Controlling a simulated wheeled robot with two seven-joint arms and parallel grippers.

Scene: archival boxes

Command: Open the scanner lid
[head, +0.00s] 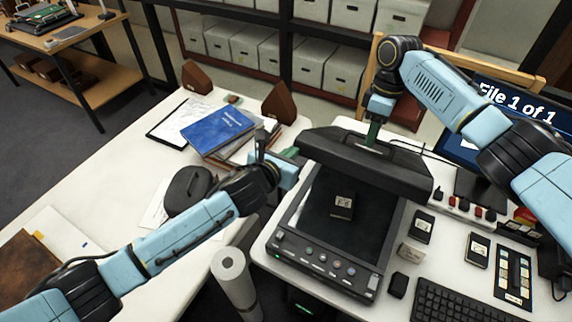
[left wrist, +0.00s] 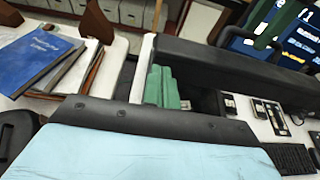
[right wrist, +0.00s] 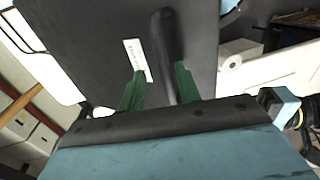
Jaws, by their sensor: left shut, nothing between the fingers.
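The scanner (head: 300,235) stands on the white desk, its dark glass uncovered. Its black lid (head: 365,160) is raised and tilted up at the back; it also shows in the left wrist view (left wrist: 225,65) and the right wrist view (right wrist: 95,40). My right gripper (head: 374,138) is at the lid's outer side. In the right wrist view its green fingers (right wrist: 158,85) are apart on either side of the dark lid handle (right wrist: 167,40), with a gap beside one finger. My left gripper (head: 290,158) is shut and empty, left of the lid; its fingers touch in the left wrist view (left wrist: 162,85).
A small labelled block (head: 342,206) lies on the scanner glass. Blocks, a keyboard (head: 465,303) and a monitor (head: 525,115) are to the right. A blue book (head: 217,130), a black case (head: 188,188) and a paper roll (head: 230,270) are to the left.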

